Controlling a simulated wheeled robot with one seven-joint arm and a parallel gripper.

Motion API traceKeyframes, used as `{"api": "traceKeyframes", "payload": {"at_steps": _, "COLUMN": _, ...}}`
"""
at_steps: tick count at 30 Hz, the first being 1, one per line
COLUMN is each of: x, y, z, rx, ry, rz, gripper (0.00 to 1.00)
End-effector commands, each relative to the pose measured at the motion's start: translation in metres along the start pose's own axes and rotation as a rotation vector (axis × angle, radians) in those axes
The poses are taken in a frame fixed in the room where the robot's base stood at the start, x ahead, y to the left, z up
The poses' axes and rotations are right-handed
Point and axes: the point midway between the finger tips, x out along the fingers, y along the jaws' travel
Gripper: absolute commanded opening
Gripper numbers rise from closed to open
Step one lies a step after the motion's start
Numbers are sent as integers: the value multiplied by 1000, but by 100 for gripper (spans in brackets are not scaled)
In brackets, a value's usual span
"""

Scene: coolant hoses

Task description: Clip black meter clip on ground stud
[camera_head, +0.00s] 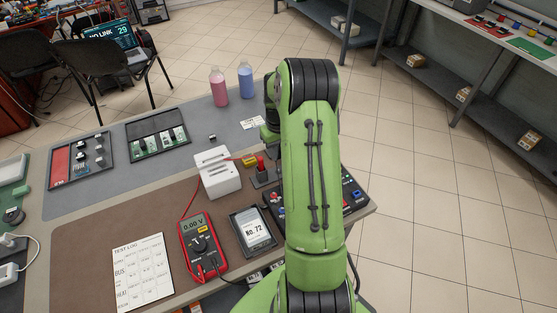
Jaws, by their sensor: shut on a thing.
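My green arm covers the centre right of the head view, and my gripper is hidden behind it. I cannot make out the black meter clip or the ground stud. The red multimeter (200,246) lies on the brown mat and reads 0.00 V. A red lead (185,209) runs from it up toward a white box-shaped unit (217,173). A small upright red piece (261,164) stands on a dark base right of the white unit, beside my arm.
A panel with coloured knobs (352,193) shows partly right of my arm. A "No. 72" display (253,231) and a test log sheet (142,272) lie near the meter. Pink (218,87) and blue (246,80) bottles stand at the back. Open floor lies to the right.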

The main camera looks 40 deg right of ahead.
Motion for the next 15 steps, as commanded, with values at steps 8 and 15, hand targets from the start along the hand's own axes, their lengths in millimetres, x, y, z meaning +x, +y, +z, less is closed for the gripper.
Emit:
{"api": "traceKeyframes", "payload": {"at_steps": 8, "x": -44, "y": 0, "z": 0, "rx": 1, "ry": 0, "rz": 0, "gripper": 0}}
{"api": "traceKeyframes", "payload": {"at_steps": 15, "x": -58, "y": 0, "z": 0, "rx": 1, "ry": -1, "rz": 0, "gripper": 0}}
